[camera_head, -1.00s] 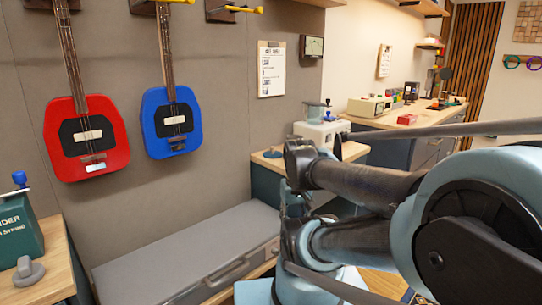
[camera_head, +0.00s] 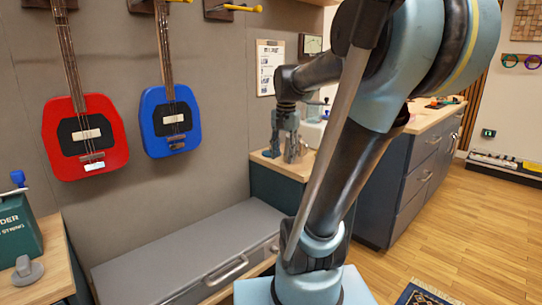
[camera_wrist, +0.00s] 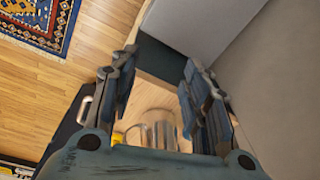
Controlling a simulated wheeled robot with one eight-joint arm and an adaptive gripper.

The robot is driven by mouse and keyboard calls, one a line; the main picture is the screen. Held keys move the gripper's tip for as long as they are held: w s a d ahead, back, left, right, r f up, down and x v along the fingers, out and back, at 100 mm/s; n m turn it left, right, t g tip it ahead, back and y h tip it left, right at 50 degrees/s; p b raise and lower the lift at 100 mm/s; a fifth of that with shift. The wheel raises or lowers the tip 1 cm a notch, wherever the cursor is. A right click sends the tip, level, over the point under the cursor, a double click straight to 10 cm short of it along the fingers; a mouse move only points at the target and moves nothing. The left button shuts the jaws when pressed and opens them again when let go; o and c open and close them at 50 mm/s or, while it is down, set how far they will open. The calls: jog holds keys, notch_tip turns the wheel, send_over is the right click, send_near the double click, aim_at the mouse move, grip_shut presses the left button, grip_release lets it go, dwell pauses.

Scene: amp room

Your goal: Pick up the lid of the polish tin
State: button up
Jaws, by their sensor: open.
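My gripper (camera_head: 282,154) points down over the wooden top of the small cabinet beside the wall in the head view. In the wrist view its two fingers (camera_wrist: 158,66) stand wide apart, with nothing held between them. A clear or shiny rounded object (camera_wrist: 158,128) is on the wooden top, low between the fingers, partly cut off by the gripper body. I cannot tell whether it is the polish tin or its lid. No lid can be made out clearly in the head view, where my gripper and arm cover part of the cabinet top.
A grey lidded case (camera_head: 190,250) lies along the wall, left of the cabinet (camera_head: 275,190). Red (camera_head: 86,138) and blue (camera_head: 169,122) guitars hang above. A long workbench (camera_head: 400,190) stands to the right. A small yellow thing (camera_wrist: 117,138) sits near the shiny object.

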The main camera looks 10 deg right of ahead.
jog(key=w+r+m, duration=0.3)
jog(key=w+m, duration=0.1)
jog(key=w, duration=0.5)
jog(key=w+r+m+g, duration=0.1)
jog(key=w+r+m, duration=0.2)
jog(key=w, duration=0.6)
jog(key=w+r+m, duration=0.4)
jog(key=w, duration=0.4)
jog(key=f, duration=1.7)
jog(key=shift+w+f, duration=0.1)
jog(key=shift+w, duration=0.1)
grip_shut()
